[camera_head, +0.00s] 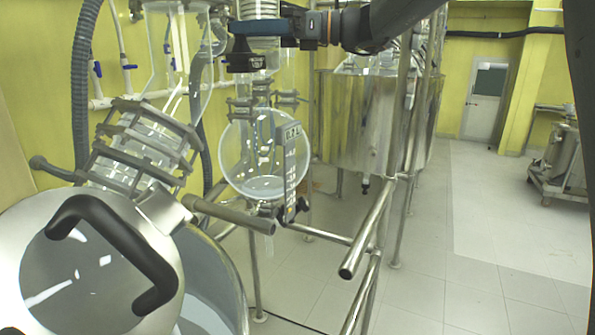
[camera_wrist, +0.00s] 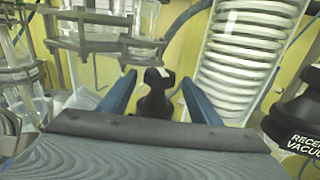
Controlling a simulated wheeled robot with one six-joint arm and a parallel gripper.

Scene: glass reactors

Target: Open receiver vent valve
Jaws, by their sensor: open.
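My gripper (camera_wrist: 158,82) is open, with its two blue fingers on either side of a black valve handle (camera_wrist: 155,96). The handle stands between the fingers with a gap visible on each side. No label is readable on it, so I cannot confirm that it is the receiver vent valve. A second black knob (camera_wrist: 295,120), with a partly cut-off label reading "RECE… VACUU…", is to the right, outside the fingers. In the head view my gripper (camera_head: 236,28) reaches in from the right at the top. A black labelled knob (camera_head: 246,63) shows just below it.
A glass coil condenser (camera_wrist: 245,50) rises close to the right finger. Below the gripper hangs a round glass receiver flask (camera_head: 240,160) in a metal frame. A large lidded vessel (camera_head: 190,250) with a black handle is at front left. The floor (camera_head: 480,230) at right is clear.

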